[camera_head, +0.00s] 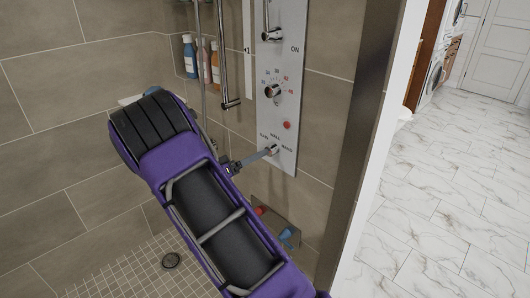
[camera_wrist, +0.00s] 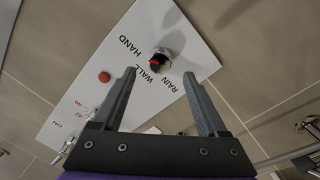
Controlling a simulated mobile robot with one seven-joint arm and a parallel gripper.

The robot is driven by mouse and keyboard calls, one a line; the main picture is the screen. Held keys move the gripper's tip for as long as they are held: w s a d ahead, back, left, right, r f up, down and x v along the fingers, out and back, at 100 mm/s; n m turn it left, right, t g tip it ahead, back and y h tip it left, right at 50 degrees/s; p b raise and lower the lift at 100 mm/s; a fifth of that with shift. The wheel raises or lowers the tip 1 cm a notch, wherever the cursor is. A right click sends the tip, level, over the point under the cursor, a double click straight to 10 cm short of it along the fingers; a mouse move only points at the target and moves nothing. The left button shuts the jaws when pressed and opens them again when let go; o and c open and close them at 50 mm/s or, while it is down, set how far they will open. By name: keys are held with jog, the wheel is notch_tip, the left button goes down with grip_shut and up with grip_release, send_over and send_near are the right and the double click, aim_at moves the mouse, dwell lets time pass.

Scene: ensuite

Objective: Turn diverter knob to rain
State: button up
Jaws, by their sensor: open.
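The diverter knob (camera_wrist: 163,58) is a small chrome knob with a red mark, at the lower end of the white shower panel (camera_wrist: 196,45). RAIN, WALL and HAND are printed around it, and the red mark appears to face WALL. My gripper (camera_wrist: 160,73) is open, its two dark fingers pointing at the knob. In the wrist view the knob shows in line with the gap, at or just beyond the fingertips; I cannot tell whether they touch it. In the head view the knob (camera_head: 272,149) is partly hidden by a finger.
Higher on the panel are a red button (camera_head: 287,125), a temperature knob (camera_head: 273,91) and a lever (camera_head: 271,34). A hand-shower rail (camera_head: 226,70) stands close to the panel's left. Bottles (camera_head: 190,55) sit in the corner. A small shelf with items (camera_head: 288,237) is below.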

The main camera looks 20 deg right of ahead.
aim_at(271, 150)
jog(key=shift+x, duration=2.25)
jog(key=shift+c, duration=0.2)
grip_shut()
